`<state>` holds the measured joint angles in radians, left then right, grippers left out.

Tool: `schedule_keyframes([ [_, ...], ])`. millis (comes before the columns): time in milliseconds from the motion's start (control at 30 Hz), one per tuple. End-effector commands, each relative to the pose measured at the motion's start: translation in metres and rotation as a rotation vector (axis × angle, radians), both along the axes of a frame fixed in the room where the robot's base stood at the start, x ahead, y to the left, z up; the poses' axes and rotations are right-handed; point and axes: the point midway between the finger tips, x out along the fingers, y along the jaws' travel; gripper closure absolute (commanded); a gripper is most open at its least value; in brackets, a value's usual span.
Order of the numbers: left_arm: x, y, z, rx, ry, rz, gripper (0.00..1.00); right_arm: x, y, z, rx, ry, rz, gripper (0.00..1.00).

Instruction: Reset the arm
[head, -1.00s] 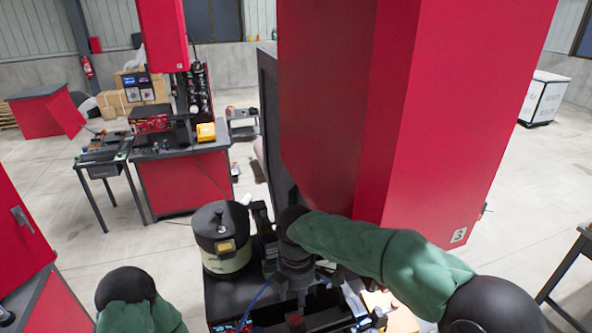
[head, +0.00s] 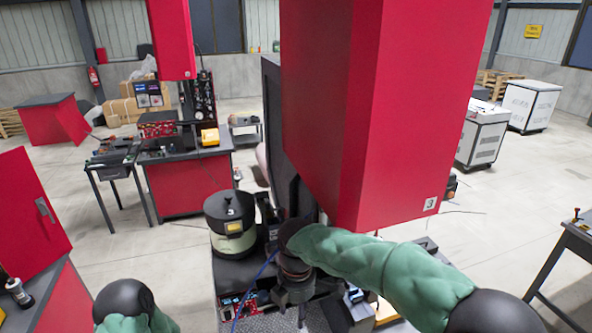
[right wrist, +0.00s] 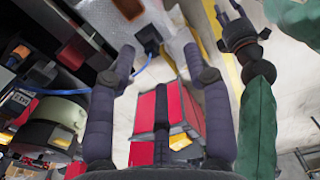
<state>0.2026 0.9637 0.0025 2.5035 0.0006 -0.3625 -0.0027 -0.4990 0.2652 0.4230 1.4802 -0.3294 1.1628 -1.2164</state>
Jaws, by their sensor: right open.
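My right arm, in a green sleeve, crosses the lower middle of the head view. Its dark gripper (head: 294,296) hangs above the machine's work surface, right of the bowl feeder, and its fingertips are hard to make out there. In the right wrist view the right gripper (right wrist: 158,52) has its two fingers spread with nothing between them. The right wrist view also shows another green-sleeved arm with a dark gripper (right wrist: 236,28), which looks like my left; its jaws are unclear. In the head view only a green and black part of my left arm shows at bottom left.
The bowl feeder (head: 230,222), black on top with a cream band, stands left of the right gripper. A large red machine housing (head: 370,110) hangs close above the right arm. A red cabinet (head: 30,215) stands at left. Open floor lies at right.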

Motion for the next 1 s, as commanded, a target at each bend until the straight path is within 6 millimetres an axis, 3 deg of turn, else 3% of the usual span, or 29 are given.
schedule_keyframes([
  [33, 0.000, 0.000, -0.006, 0.000, 0.000, 0.000, 0.60, 0.000, -0.001, -0.014, 0.004, 0.009, -0.017, 0.49],
  [367, 0.001, 0.000, -0.030, 0.000, -0.001, 0.000, 0.60, 0.001, -0.005, -0.082, 0.046, 0.035, -0.150, 0.49],
  [567, 0.000, 0.000, -0.053, 0.000, 0.000, 0.000, 0.60, -0.001, -0.010, -0.147, 0.084, 0.066, -0.286, 0.49],
  [667, 0.000, 0.000, -0.070, 0.000, 0.000, 0.000, 0.60, -0.005, -0.014, -0.194, 0.110, 0.089, -0.388, 0.49],
  [1000, 0.000, 0.000, -0.152, 0.000, 0.000, 0.000, 0.60, -0.050, -0.041, -0.399, 0.212, 0.207, -0.951, 0.49],
])
